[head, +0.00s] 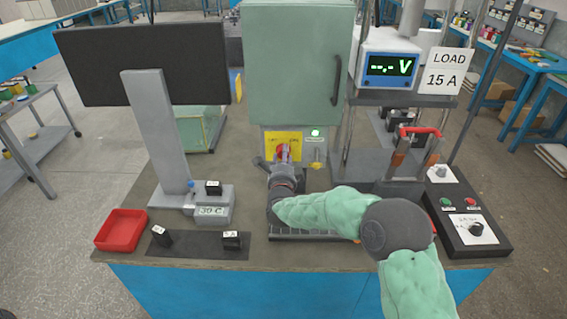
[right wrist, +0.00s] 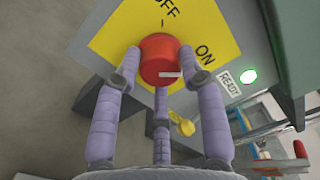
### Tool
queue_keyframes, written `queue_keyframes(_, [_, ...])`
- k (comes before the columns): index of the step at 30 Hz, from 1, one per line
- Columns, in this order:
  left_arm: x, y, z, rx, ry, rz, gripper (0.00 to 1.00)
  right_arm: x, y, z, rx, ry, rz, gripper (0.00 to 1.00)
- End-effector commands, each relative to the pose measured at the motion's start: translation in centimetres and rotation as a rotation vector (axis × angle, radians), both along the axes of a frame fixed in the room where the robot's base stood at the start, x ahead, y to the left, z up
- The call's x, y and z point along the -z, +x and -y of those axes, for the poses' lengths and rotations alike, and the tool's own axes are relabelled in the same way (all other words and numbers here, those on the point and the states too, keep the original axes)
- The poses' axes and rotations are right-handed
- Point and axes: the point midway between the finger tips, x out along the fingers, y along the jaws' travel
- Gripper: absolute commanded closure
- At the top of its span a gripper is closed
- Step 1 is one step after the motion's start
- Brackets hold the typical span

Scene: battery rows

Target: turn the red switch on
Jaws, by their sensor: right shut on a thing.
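The red switch (right wrist: 158,60) is a round red knob on a yellow plate (right wrist: 110,40) printed OFF and ON. In the right wrist view OFF is above the knob and ON is to its upper right. A white mark on the knob's face points right in the picture, roughly to the ON side. My right gripper (right wrist: 158,68) is shut on the knob, with purple-grey fingers at its left and right and a third finger below. In the head view the switch (head: 282,151) is partly hidden behind my right gripper (head: 283,160). My left gripper is not in view.
A green cabinet (head: 298,65) stands above the switch panel. A green lamp (right wrist: 249,77) by the READY label is lit. A yellow tag (right wrist: 184,126) hangs beside the knob. A red tray (head: 121,230), small black blocks and a monitor (head: 140,65) stand left; a control box (head: 468,222) stands right.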

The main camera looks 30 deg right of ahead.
Motion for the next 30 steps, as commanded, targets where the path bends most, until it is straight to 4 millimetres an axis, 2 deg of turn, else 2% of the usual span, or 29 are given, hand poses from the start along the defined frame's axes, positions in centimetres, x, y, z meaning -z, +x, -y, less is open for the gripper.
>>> queue_keyframes(1, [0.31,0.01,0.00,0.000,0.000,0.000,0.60,0.66,0.06,-0.52,-0.012,0.014,-0.005,0.92])
queue_keyframes(20, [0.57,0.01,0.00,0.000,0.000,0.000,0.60,0.45,0.10,-0.54,-0.013,0.045,0.016,0.92])
queue_keyframes(21, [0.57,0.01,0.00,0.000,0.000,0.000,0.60,0.44,0.10,-0.53,-0.013,0.045,0.016,0.48])
queue_keyframes(22, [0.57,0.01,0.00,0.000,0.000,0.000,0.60,0.43,0.10,-0.52,-0.012,0.045,0.017,0.40])
queue_keyframes(23, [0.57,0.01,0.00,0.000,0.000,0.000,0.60,0.38,0.09,-0.48,-0.011,0.045,0.018,0.36])
queue_keyframes(30, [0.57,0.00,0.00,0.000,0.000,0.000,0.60,0.14,0.05,-0.22,-0.006,0.044,0.024,0.36])
